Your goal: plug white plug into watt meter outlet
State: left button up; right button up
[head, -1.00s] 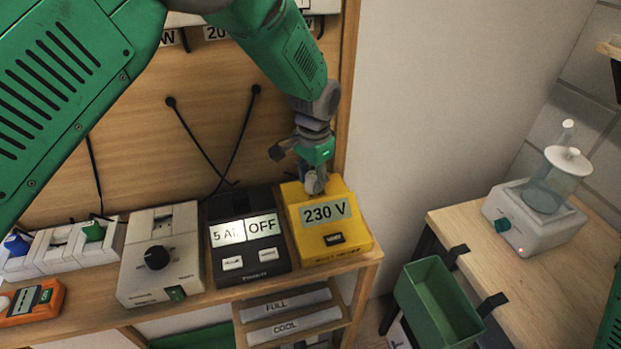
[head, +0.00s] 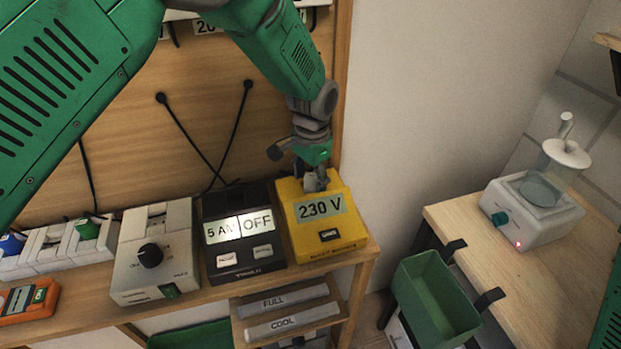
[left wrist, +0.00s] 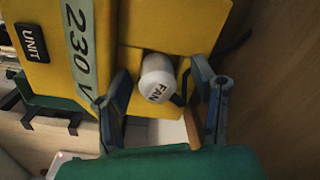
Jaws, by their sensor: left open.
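The yellow watt meter (head: 345,237) with a "230 V" display stands at the right end of the bench shelf. It also shows large in the left wrist view (left wrist: 180,22). The white plug (left wrist: 157,77), marked "FAN", stands at the meter's outlet with its end facing the wrist camera. It looks seated there, but its pins and the outlet face are hidden. My left gripper (head: 315,181) is over the back of the meter, open, with one finger on each side of the plug and gaps visible between. My right gripper is out of view.
A black unit (head: 241,259) reading "OFF" stands close left of the meter, then a white box with a black knob (head: 152,284). A wooden panel (head: 205,110) rises behind. A green bin (head: 432,297) hangs on the right table (head: 546,287).

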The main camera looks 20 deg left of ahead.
pick_arm(q)
notch_tip(320, 180, up, 12)
jog(key=shift+d, duration=0.25)
dwell(0.3)
jog(key=shift+s+f, duration=0.1)
